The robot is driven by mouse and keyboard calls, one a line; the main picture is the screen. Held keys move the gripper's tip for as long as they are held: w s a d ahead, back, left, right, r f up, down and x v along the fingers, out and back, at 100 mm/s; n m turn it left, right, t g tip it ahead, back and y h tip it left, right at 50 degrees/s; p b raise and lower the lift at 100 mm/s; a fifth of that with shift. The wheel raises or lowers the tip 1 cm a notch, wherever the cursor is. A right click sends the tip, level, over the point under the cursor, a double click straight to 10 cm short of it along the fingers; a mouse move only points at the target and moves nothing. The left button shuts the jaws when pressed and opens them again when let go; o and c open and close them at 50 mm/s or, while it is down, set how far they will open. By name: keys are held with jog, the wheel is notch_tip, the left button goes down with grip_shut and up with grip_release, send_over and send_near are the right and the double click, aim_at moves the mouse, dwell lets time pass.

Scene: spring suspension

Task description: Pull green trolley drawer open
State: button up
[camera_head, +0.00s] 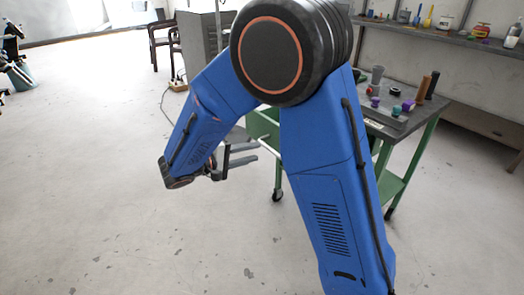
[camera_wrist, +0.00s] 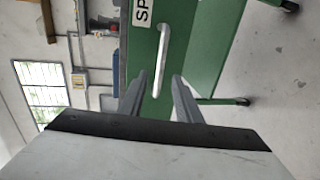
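The green trolley (camera_head: 415,150) stands behind my blue arm in the head view, with its left part showing past the arm. The green drawer front (camera_wrist: 139,48) fills the upper middle of the wrist view, turned sideways, with a white label (camera_wrist: 142,12) partly cut off. A pale bar handle (camera_wrist: 162,55) is on the drawer front. My gripper (camera_wrist: 159,75) is open, with its two fingers apart and the handle appearing between them. Whether the fingers have reached around the handle I cannot tell. In the head view my gripper (camera_head: 253,149) is beside the trolley's left side.
Several small items, including an orange bottle (camera_head: 423,88), stand on the trolley top. A shelf (camera_head: 450,38) with tools runs along the wall behind. A grey cabinet (camera_head: 200,45) and chairs (camera_head: 162,40) stand at the back.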

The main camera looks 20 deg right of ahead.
jog(key=v, duration=0.9)
jog(key=shift+a, duration=0.15)
jog(key=s+d+r+m+g+y, duration=0.1)
jog(key=s+d+g+y, duration=0.2)
jog(key=s+d, duration=0.35)
jog(key=s+d+r+m+g+y, duration=0.15)
jog(key=s+d, duration=0.25)
jog(key=d, duration=0.6)
jog(key=s+d+t+y, duration=0.1)
jog(key=s+t+y, duration=0.1)
jog(key=s+y, duration=0.3)
jog(key=s+d+m+t+y, duration=0.1)
jog(key=s+y, duration=0.4)
jog(key=s, duration=0.6)
jog(key=shift+d+t, duration=0.45)
jog(key=shift+d, duration=0.35)
